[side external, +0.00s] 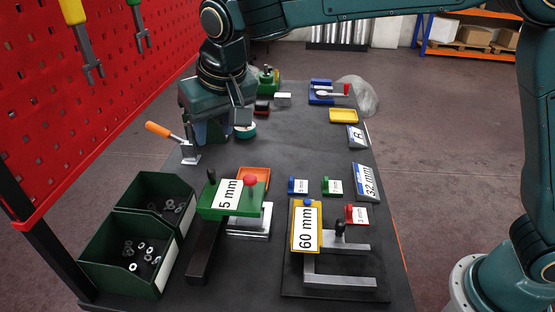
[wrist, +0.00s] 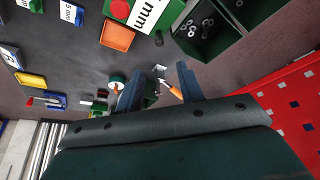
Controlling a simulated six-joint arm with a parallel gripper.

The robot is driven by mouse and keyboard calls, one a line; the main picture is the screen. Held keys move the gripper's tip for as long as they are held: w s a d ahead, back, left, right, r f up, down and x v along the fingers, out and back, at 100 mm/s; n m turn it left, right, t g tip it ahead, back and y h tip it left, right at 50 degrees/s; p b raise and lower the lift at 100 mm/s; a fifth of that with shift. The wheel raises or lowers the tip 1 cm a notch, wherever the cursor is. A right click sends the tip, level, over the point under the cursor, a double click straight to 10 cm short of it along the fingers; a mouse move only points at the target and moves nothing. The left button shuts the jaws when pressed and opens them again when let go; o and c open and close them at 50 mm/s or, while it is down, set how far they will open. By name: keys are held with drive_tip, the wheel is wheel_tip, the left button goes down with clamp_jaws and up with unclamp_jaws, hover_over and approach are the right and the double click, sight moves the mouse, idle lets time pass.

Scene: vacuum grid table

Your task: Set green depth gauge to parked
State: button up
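The green depth gauge (side external: 258,202) is a green block with a white "5 mm" label, a red knob and a small black knob. It sits on a dark bar and a metal base at the front middle of the table. Its label and red knob show at the top of the wrist view, where the green block (wrist: 171,14) is cut off by the edge. My gripper (side external: 217,132) is behind the gauge, above the table and apart from it. In the wrist view my gripper's fingers (wrist: 160,85) are spread with nothing held between them.
An orange-handled clamp (side external: 158,130) and a teal round piece (side external: 246,131) lie close to my gripper. Green bins (side external: 117,275) of metal parts stand front left. Small labelled blocks (side external: 325,186) lie between. The red pegboard (side external: 90,110) borders the left.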

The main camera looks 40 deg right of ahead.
sight(210, 169)
drive_tip(key=x, duration=1.3)
drive_tip(key=shift+w+f, duration=0.1)
drive_tip(key=shift+f, duration=0.2)
clamp_jaws()
